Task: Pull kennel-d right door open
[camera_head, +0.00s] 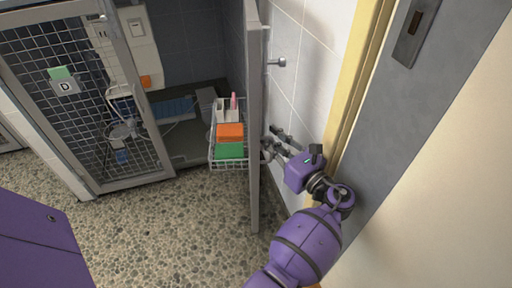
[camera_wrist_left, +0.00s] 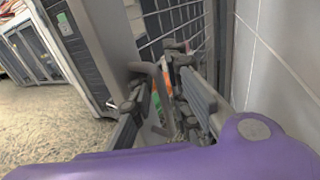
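Kennel-d's right door (camera_head: 254,120) stands swung out from the kennel, seen almost edge-on in the head view. Its mesh (camera_wrist_left: 180,22) shows in the left wrist view. My left gripper (camera_head: 276,146) is beside the door's right-hand face, between door and tiled wall. In the left wrist view my left gripper (camera_wrist_left: 156,85) has its fingers apart, with a bent grey bar, seemingly the door handle (camera_wrist_left: 163,92), between them. Whether they touch it is unclear. The left door (camera_head: 75,90), with a D label (camera_head: 65,87), appears closed. My right gripper is not in view.
A wire basket (camera_head: 230,164) with an orange box (camera_head: 230,132) and a green box (camera_head: 229,150) is just left of the open door. The tiled wall (camera_head: 300,60) is close on the right. Speckled floor (camera_head: 170,235) in front is clear.

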